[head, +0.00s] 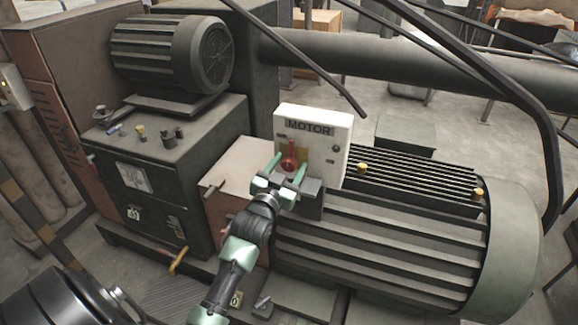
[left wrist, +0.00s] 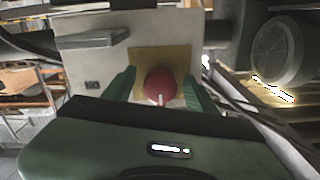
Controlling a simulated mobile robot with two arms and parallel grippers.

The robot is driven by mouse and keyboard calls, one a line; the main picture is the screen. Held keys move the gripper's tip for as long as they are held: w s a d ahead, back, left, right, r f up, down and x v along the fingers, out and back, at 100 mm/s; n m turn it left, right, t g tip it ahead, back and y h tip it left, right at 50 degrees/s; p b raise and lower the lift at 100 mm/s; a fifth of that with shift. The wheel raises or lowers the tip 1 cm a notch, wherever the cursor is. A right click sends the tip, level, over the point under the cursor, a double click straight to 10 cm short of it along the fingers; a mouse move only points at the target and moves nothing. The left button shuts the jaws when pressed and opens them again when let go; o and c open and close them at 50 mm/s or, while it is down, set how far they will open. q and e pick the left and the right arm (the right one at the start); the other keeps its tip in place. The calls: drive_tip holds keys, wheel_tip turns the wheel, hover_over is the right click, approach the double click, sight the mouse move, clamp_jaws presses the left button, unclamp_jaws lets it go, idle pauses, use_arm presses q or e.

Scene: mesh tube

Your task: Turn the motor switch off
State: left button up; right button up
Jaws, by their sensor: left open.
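The motor switch box (head: 341,132) is a white panel labelled MOTOR, standing on the large motor's near left end. Its red rotary switch (head: 291,158) sits on a yellow plate (head: 303,152). My left gripper (head: 288,166) is open in front of the panel, with one green finger on each side of the red switch. In the left wrist view the red switch (left wrist: 160,86) lies between the two fingers (left wrist: 158,90), with the yellow plate (left wrist: 165,60) behind it. I cannot tell whether the fingers touch the switch. My right gripper is not in view.
The big finned motor (head: 400,230) fills the right side, below a thick pipe (head: 400,65). A smaller motor (head: 165,55) sits on a dark cabinet (head: 150,170) at the left. Dark slanted rails (head: 500,85) cross the upper right. Small loose parts (head: 140,132) lie on the cabinet.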

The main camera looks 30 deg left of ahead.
use_arm(q)
drive_tip(key=b+v, duration=0.1)
drive_tip(key=v, duration=0.6)
drive_tip(key=shift+s+b, duration=0.3)
drive_tip(key=s+d+f+g+h, duration=0.1)
drive_tip(key=d+f+g, duration=0.15)
drive_tip(key=f, duration=0.95)
drive_tip(key=s+d+f+g+h, duration=0.1)
drive_tip(key=d+f+g+h, duration=0.15)
drive_tip(key=f, duration=1.05)
drive_tip(key=s+d+f+m+g, duration=0.15)
drive_tip(key=s+f, duration=0.25)
drive_tip(key=f, duration=0.4)
drive_tip(key=s+d+f+g, duration=0.25)
drive_tip(key=s+f, duration=0.25)
drive_tip(key=f, duration=0.3)
drive_tip(key=s+d+f+g, duration=0.1)
drive_tip(key=s+f+g, duration=0.1)
drive_tip(key=s+f, duration=0.4)
drive_tip(key=s+d+f+m+g, duration=0.1)
drive_tip(key=s+f+g, duration=0.2)
drive_tip(key=s, duration=1.4)
drive_tip(key=s+d+f+g, duration=0.1)
drive_tip(key=s+f+g, duration=0.1)
drive_tip(key=s+f, duration=0.8)
drive_tip(key=shift+s+d+f+h, duration=0.25)
drive_tip(key=shift+s+f+h, duration=0.15)
drive_tip(key=shift+s, duration=0.25)
